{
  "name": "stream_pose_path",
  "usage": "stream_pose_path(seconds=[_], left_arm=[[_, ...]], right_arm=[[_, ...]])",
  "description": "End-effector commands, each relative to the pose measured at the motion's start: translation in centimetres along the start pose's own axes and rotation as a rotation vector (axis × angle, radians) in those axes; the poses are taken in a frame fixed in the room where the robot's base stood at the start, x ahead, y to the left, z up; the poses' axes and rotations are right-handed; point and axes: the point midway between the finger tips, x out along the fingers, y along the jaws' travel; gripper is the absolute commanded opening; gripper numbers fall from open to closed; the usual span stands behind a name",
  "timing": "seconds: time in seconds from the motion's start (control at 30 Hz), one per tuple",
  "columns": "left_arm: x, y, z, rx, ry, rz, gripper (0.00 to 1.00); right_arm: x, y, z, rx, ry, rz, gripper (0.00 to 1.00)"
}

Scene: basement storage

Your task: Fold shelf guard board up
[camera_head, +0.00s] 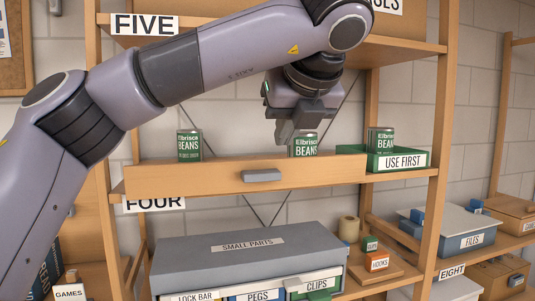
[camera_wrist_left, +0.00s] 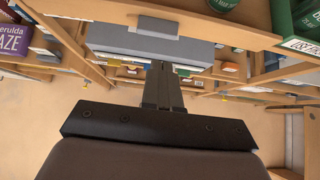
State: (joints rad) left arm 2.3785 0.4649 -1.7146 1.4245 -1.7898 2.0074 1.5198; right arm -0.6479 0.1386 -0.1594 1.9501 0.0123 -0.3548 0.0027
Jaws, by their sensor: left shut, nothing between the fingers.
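The guard board (camera_head: 215,178) is a long wooden plank with a grey handle (camera_head: 262,175). In the head view it stands along the front edge of the middle shelf and hides the lower parts of two green bean cans, a left one (camera_head: 189,145) and a middle one (camera_head: 304,146). My left gripper (camera_head: 285,131) points down just above the board's top edge, in front of the middle can. Its fingers are shut and empty, also in the left wrist view (camera_wrist_left: 163,75). I cannot tell whether they touch the board. My right gripper is not in view.
A green USE FIRST tray (camera_head: 350,149) with a can (camera_head: 380,140) sits right of the board. Below is a grey SMALL PARTS cabinet (camera_head: 180,251) with labelled drawers. Shelf posts (camera_head: 437,150) stand at the sides. My left arm crosses the upper shelf's front.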

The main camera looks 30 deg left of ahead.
Motion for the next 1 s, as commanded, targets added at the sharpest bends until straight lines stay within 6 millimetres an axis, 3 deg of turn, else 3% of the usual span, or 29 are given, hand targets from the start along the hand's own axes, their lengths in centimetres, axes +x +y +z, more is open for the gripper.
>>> stream_pose_path(seconds=[0.17, 0.83, 1.0], left_arm=[[1.3, 0.2, 0.2, -0.006, -0.007, 0.01, 0.0], [10.3, 0.2, 0.2, -0.005, -0.005, 0.007, 0.0], [11.8, 0.3, 2.5, -0.006, -0.007, 0.008, 0.0]], right_arm=[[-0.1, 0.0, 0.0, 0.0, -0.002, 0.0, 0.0], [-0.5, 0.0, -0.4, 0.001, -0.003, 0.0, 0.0], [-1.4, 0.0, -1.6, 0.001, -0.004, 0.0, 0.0]])
